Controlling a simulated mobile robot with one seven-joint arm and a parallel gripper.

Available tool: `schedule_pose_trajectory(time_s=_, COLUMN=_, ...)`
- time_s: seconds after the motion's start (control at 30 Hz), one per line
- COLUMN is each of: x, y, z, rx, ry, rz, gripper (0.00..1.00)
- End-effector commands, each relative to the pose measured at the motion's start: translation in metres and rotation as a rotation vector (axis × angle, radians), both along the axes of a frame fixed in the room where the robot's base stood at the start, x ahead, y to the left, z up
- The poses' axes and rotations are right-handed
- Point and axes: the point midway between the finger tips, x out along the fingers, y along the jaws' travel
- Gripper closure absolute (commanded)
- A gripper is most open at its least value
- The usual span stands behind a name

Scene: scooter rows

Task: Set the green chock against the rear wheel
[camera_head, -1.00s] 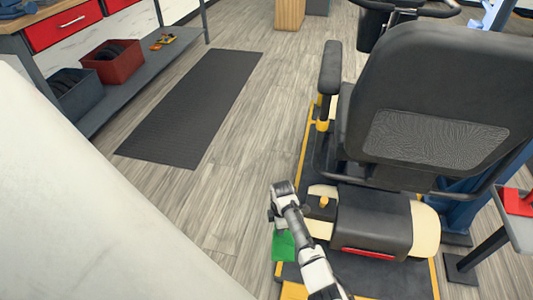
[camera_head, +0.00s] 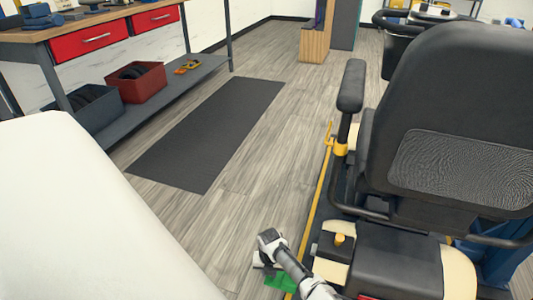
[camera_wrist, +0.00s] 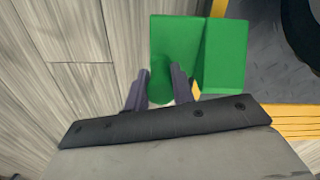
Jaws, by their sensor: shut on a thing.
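The green chock (camera_head: 281,281) is at the bottom of the head view, by the yellow left edge of the scooter's platform. In the wrist view the chock (camera_wrist: 225,55) shows a flat plate, a raised wedge and a rounded grip. My gripper (camera_wrist: 159,88) is shut on that grip, one finger on each side. In the head view my gripper's fingertips are hidden behind my wrist. A dark round tyre (camera_wrist: 303,32), seemingly the rear wheel, shows at the right edge of the wrist view, apart from the chock. The scooter (camera_head: 395,262) covers the rear wheel in the head view.
A yellow edge strip (camera_head: 318,200) runs along the platform's left side. Bare wood floor and a black mat (camera_head: 207,135) lie left of it. A workbench shelf with a red bin (camera_head: 136,82) stands at the back left. The scooter's armrest (camera_head: 351,86) rises to the right.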

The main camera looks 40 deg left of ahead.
Motion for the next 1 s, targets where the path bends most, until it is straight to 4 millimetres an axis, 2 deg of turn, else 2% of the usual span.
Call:
schedule_pose_trajectory(time_s=0.67, x=0.02, y=-0.041, z=-0.029, rx=0.001, ry=-0.001, rz=-0.003, gripper=1.0)
schedule_pose_trajectory(time_s=1.0, x=0.032, y=-0.066, z=-0.03, rx=0.0, ry=-0.001, rz=-0.004, gripper=1.0)
